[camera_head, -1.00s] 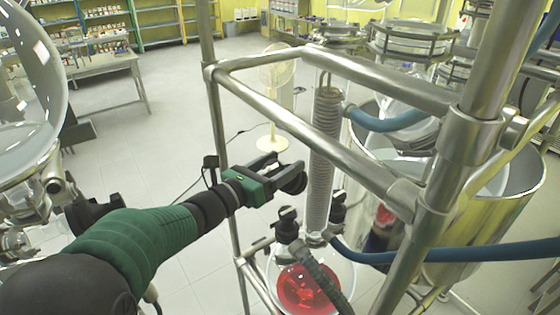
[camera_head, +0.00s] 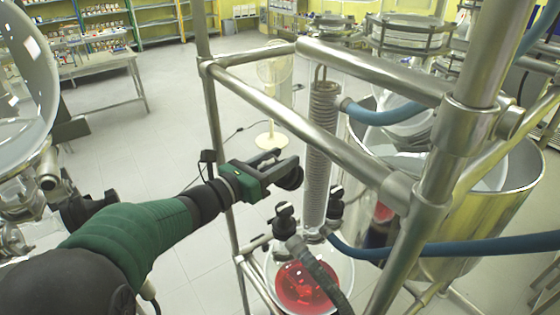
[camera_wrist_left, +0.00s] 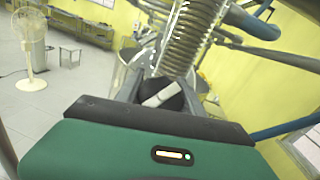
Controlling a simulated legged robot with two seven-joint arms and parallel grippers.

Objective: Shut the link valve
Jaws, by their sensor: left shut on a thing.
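My left gripper (camera_head: 286,167) reaches between the steel frame bars, just left of the coiled glass condenser (camera_head: 322,150). It is shut on a dark round knob, which I take to be the link valve (camera_head: 290,180). In the left wrist view the black knob (camera_wrist_left: 172,97) with a white bar across it sits between the fingers, in front of the glass coil. The fingers hide much of the valve, and I cannot tell whether it is open or shut. My right gripper is not in view.
A round flask (camera_head: 306,288) with red liquid hangs below the condenser. Two black-capped fittings stand at its neck. Steel frame bars (camera_head: 290,108) surround the gripper. A blue hose (camera_head: 450,248) crosses at the right, before a large metal vessel (camera_head: 500,215). A fan (camera_head: 274,95) stands behind.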

